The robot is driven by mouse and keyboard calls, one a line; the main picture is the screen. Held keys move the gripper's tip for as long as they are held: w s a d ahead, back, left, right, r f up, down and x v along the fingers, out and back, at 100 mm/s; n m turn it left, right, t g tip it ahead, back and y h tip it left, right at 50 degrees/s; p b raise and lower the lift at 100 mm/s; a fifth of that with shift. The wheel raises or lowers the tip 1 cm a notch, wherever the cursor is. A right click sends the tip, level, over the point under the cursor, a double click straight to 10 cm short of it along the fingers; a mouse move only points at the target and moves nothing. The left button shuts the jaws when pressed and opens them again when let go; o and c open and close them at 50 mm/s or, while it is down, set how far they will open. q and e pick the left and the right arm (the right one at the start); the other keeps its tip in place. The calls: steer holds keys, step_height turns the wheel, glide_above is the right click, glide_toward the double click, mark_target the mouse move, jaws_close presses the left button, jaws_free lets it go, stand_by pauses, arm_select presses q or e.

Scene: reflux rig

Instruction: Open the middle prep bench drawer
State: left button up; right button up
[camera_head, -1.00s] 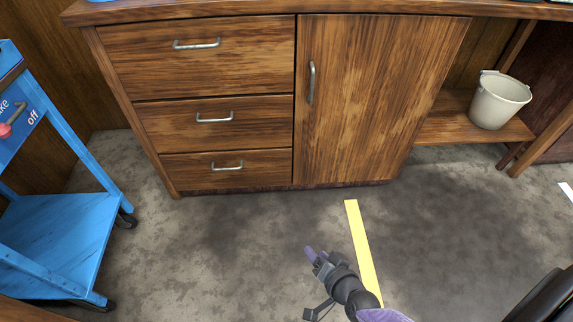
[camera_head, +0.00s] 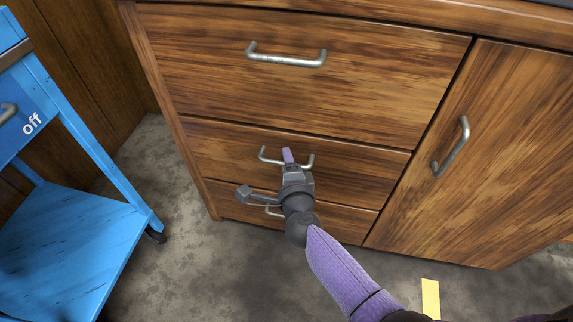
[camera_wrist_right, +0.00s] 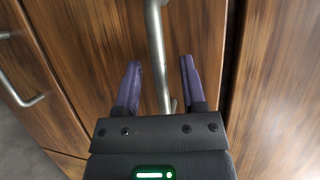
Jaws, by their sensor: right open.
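The middle prep bench drawer (camera_head: 350,174) is a wooden front, closed flush with the bench. Its silver bar handle (camera_head: 267,157) is partly covered by my right gripper (camera_head: 288,156) in the head view. In the right wrist view, the handle bar (camera_wrist_right: 155,45) runs between the two purple fingers of my right gripper (camera_wrist_right: 160,72). The fingers are open, one on each side of the bar, with gaps showing. My left gripper is in neither view.
The top drawer (camera_head: 300,90) and the bottom drawer (camera_head: 340,222) are closed. A cupboard door (camera_head: 500,150) with a vertical handle is at the right. A blue cart (camera_head: 70,230) stands at the left. Bare grey floor (camera_head: 190,270) lies in front.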

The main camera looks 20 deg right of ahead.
jaws_close()
stand_by(1.4)
